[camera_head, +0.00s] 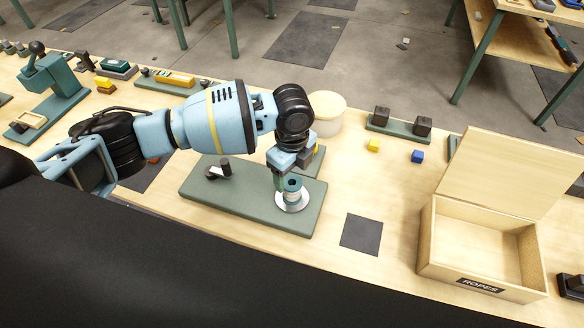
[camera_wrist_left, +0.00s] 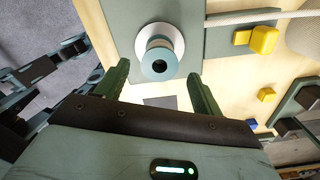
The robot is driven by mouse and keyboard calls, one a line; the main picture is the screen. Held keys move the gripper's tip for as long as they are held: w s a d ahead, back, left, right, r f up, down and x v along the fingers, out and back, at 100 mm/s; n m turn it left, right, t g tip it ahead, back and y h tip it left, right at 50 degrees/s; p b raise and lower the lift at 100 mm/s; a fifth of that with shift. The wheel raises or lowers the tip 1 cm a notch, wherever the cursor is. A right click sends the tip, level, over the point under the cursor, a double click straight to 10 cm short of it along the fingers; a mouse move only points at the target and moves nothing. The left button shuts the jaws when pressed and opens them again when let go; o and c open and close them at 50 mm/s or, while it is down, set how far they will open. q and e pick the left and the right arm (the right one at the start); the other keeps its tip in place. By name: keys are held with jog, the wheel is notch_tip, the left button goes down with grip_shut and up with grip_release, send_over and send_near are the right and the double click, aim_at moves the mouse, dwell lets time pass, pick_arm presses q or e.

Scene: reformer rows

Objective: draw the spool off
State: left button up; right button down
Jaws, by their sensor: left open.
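The spool (camera_head: 291,199) stands upright on the right end of a green base plate (camera_head: 240,207), with a pale round flange at its foot and a teal top with a dark centre hole. My left gripper (camera_head: 290,174) is directly above it, pointing down. In the left wrist view the spool (camera_wrist_left: 160,52) appears just ahead of and between the two parted green fingers of the left gripper (camera_wrist_left: 158,74), with gaps on both sides. The gripper is open and holds nothing. In the head view the gripper hides part of the spool's top. My right gripper is not in view.
A dark crank (camera_head: 222,169) rises from the base plate. A dark square (camera_head: 361,233) lies flat to the right, with bare table around it. An open box marked ROPES (camera_head: 475,271) stands further right. A round pale-lidded tub (camera_head: 327,112) and small yellow (camera_head: 374,145) and blue (camera_head: 417,156) blocks are behind.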

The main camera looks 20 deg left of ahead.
aim_at(292, 188)
pick_arm(q)
notch_tip(292, 188, down, 7)
jog(key=shift+r, duration=0.1)
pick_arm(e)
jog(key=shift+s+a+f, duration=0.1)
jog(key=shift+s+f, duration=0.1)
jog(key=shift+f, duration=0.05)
